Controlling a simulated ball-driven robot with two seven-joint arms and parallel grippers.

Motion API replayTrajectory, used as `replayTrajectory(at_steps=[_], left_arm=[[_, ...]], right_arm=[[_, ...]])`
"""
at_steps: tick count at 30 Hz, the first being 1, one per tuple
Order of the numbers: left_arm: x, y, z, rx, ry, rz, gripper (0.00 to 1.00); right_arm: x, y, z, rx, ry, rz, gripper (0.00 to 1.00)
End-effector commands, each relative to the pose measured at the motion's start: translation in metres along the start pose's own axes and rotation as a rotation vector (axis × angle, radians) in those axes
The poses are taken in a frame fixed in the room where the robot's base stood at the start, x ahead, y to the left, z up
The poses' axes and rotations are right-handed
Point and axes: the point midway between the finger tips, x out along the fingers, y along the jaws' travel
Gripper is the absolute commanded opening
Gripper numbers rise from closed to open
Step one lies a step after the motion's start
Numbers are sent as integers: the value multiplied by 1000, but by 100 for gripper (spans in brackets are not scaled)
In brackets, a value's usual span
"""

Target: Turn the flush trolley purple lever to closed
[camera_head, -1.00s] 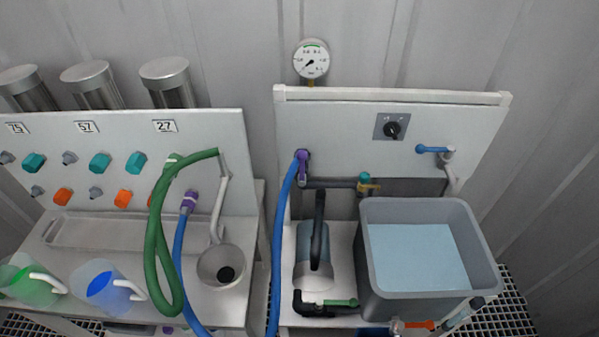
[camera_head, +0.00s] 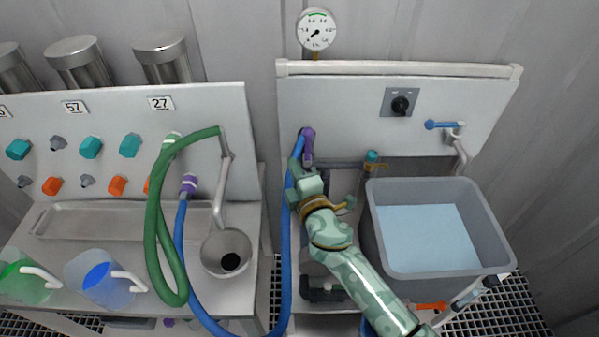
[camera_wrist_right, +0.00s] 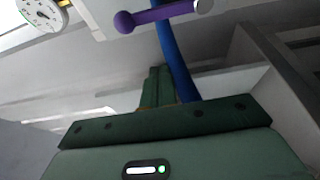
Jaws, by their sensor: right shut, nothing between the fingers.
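The purple lever (camera_head: 308,147) is on the flush trolley's white panel (camera_head: 340,110), at its left side, by the top of the blue hose (camera_head: 288,240). It points down in the head view. In the right wrist view the purple lever (camera_wrist_right: 165,14) lies across the top, with its ball end to the left. My right gripper (camera_head: 294,171) is just below the lever and beside the hose, apart from the lever as the wrist view shows. Its green fingers (camera_wrist_right: 158,86) are shut together and empty. My arm hides part of the pump and piping. My left gripper is not in view.
A grey water tank (camera_head: 440,272) stands right of my arm. A teal-handled valve (camera_head: 371,158) and a blue lever (camera_head: 440,125) are near it. A pressure gauge (camera_head: 317,30) rises above the panel. Left, another bench holds a green hose (camera_head: 153,225) and jugs.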

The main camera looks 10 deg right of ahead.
Motion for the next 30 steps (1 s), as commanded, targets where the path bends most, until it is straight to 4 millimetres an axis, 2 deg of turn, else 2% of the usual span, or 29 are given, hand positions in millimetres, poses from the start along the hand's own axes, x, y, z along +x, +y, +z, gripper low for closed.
replayTrajectory(at_steps=[3, 9, 12, 18, 30], left_arm=[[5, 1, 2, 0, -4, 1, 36], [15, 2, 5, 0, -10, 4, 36], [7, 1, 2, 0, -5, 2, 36], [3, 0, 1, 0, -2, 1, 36], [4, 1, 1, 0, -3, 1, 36]], right_arm=[[27, -2, 0, 0, 0, 0, 0], [69, -3, 0, 1, 0, -1, 0], [61, 0, 17, -1, -1, -2, 0], [55, 0, 35, 2, -1, -2, 0], [53, -2, 38, 3, 0, -3, 0]])
